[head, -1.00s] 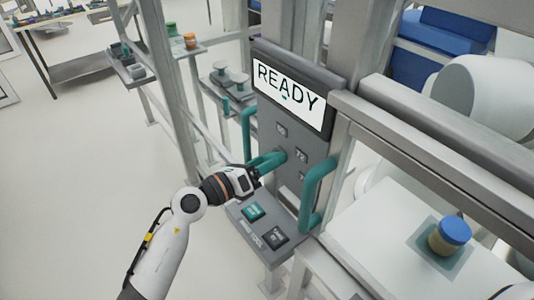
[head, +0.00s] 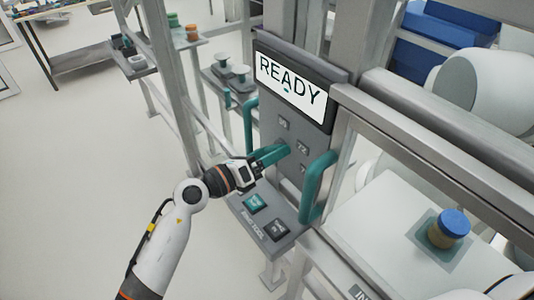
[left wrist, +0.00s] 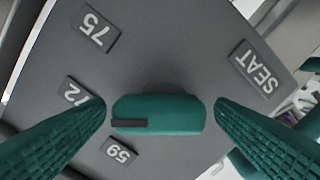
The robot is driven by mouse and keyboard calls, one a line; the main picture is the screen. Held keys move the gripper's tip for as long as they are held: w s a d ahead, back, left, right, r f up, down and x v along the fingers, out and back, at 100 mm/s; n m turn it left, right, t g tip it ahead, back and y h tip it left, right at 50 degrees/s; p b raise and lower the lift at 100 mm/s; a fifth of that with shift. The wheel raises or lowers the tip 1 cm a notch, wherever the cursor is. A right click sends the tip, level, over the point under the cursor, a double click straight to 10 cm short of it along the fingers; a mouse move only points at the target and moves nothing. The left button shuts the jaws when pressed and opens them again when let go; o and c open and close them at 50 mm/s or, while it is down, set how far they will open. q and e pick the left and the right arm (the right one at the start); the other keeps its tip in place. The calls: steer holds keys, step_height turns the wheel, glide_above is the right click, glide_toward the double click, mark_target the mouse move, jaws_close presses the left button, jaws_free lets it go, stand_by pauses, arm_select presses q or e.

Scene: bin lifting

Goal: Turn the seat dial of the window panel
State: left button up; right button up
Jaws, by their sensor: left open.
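The window panel (head: 268,120) is a grey upright board under a screen reading READY. In the left wrist view, its seat dial (left wrist: 170,107) is a teal bar lying across the picture, with a dark mark at its left end on the side of a partly hidden label ending in 2 (left wrist: 75,92). My left gripper (head: 284,152) is at the panel, open, with one finger beyond each end of the dial. Small gaps show between fingertips and dial. My right gripper is not seen.
Teal upright handles flank the panel, one left (head: 250,125) and one right (head: 316,188). A shelf with two buttons (head: 262,218) juts out below. Metal frame posts stand around. A blue-lidded jar (head: 449,229) stands on the white surface to the right.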

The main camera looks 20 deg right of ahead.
arm_select(q)
steer(key=b+v, duration=0.3)
steer(key=v, duration=0.9)
steer(key=shift+b, duration=0.3)
